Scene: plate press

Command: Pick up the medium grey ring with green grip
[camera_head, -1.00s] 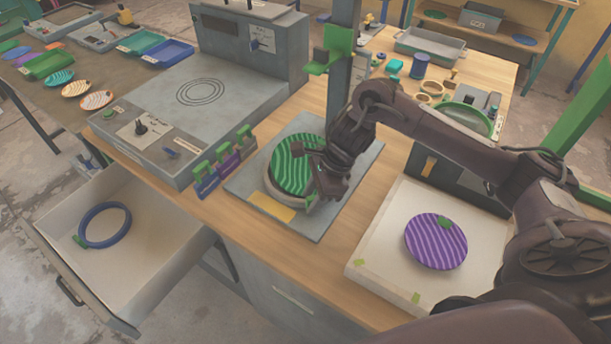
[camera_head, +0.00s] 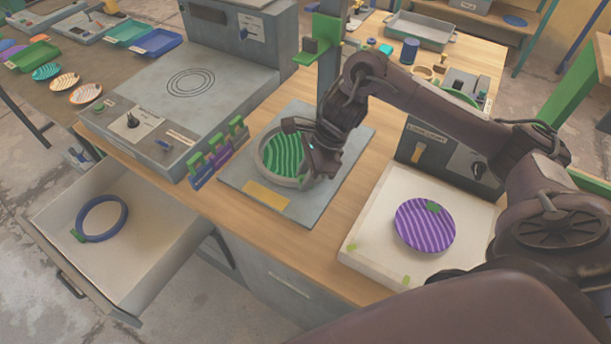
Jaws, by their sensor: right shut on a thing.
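The grey ring (camera_head: 262,165) is on or just above the grey press base (camera_head: 235,182), around a green striped plate (camera_head: 283,155). I cannot tell whether the ring touches the base. My right gripper (camera_head: 314,168) is at the ring's right side, shut on it, and covers part of the rim. The ring's green grip is hidden behind the gripper. My left gripper is not in view.
A purple striped plate (camera_head: 425,225) lies on a white board (camera_head: 365,246) at right. An open drawer (camera_head: 150,255) holds a blue ring (camera_head: 84,225). Small green-topped clamps (camera_head: 216,158) stand left of the base. The press column (camera_head: 328,75) rises behind.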

